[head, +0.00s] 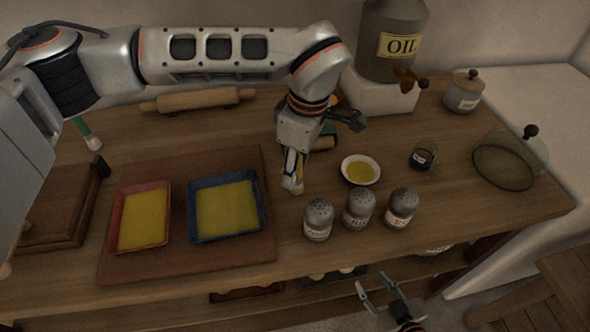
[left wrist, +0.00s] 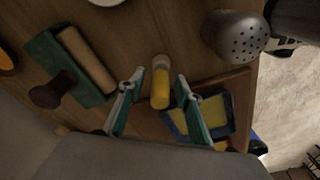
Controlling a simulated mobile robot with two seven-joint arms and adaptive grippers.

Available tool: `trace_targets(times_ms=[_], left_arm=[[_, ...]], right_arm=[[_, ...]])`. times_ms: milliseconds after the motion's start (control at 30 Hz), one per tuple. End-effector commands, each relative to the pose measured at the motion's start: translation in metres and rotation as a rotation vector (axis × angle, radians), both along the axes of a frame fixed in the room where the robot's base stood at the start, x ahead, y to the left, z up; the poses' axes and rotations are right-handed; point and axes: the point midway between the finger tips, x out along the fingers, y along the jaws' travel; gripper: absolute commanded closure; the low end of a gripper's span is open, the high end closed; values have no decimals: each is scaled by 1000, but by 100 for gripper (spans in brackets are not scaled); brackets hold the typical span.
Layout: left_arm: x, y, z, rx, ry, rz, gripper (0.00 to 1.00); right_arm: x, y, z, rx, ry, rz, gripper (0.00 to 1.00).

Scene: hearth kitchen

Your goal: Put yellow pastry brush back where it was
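The yellow pastry brush (left wrist: 160,88) shows in the left wrist view between the two fingers of my left gripper (left wrist: 160,76), with visible gaps on both sides. My left gripper is open around it, and the fingers do not appear to touch it. In the head view my left gripper (head: 292,176) points down over the middle of the table, and its fingers partly hide the brush; a pale end (head: 292,187) shows below them. My right gripper (head: 377,284) is open and empty in front of the table's near edge.
Several shakers (head: 318,220) and a saucer of yellow liquid (head: 360,171) stand right of the left gripper. A blue tray (head: 225,205) and a red tray (head: 143,218) sit on a brown board (head: 190,263) at left. A green-handled brush (head: 88,135) is at the far left.

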Motion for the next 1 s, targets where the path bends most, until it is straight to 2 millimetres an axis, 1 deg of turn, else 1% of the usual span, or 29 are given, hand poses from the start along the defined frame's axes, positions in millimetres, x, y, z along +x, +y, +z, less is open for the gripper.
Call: trace_targets(times_ms=[33,300,400,500,700,1000], left_arm=[[1,-1,10,0,-5,-1,66],[-2,-8,66,0,-7,-2,66],[-3,-9,83,0,-7,-2,66],[-4,-11,96,1,-5,0,66],[-5,-12,107,1,-3,0,66],[-5,-12,108,1,-1,-1,66]], right_arm=[[0,0,0,0,-1,0,60],[0,0,1,2,-1,-1,60],[0,0,2,2,0,0,60],[0,0,1,3,1,-1,60],[-1,1,1,3,2,0,60],[-1,1,0,4,3,0,60]])
